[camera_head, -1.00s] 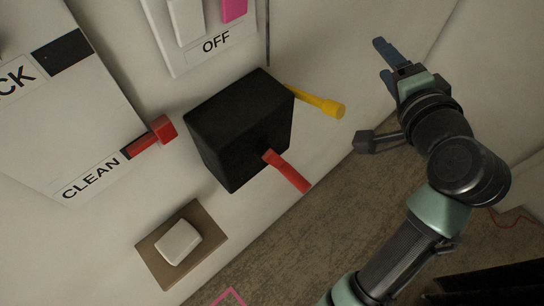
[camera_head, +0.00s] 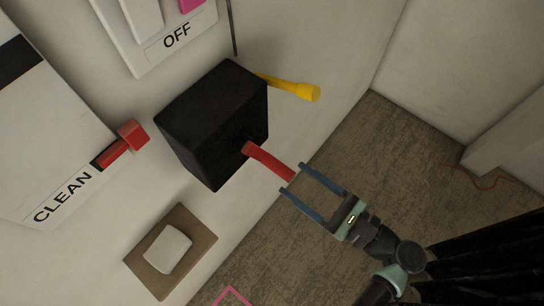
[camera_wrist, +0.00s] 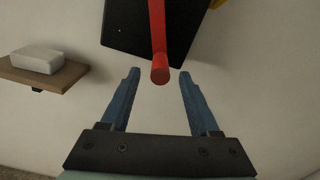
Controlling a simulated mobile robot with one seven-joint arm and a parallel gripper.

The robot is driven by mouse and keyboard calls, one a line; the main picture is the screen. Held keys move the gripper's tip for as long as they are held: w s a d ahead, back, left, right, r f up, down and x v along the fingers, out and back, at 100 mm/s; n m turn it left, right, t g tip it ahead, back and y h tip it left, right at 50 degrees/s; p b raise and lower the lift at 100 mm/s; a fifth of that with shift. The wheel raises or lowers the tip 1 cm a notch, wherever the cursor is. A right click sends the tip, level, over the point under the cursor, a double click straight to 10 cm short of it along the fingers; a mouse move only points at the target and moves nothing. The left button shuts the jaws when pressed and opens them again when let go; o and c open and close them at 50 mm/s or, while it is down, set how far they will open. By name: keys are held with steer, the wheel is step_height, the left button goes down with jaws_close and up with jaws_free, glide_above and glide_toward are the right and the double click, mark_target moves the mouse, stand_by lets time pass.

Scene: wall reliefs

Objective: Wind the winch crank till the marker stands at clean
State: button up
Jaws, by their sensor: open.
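A black box (camera_head: 213,122) on the wall bears a red handle (camera_head: 268,160) on its front and a yellow handle (camera_head: 290,88) at its upper right. I cannot tell for sure which is the winch crank. A red marker (camera_head: 132,136) sticks out at the edge of a white panel, next to the CLEAN label (camera_head: 63,196). My gripper (camera_head: 293,178) is open, its blue fingers to either side of the red handle's free end. In the wrist view the red handle (camera_wrist: 158,35) ends between the fingertips (camera_wrist: 159,74), with a gap on both sides.
A wooden shelf (camera_head: 200,254) with a white block (camera_head: 167,250) juts from the wall below the box. A white panel labelled OFF (camera_head: 177,36) is above the box. Open floor (camera_head: 345,140) lies to the right. A pink outline (camera_head: 232,296) shows at the bottom.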

mark_target(265, 157)
steer(key=p+x, duration=0.1)
steer(key=x, duration=0.6)
steer(key=shift+w+a, duration=0.2)
jaws_close()
stand_by(1.1)
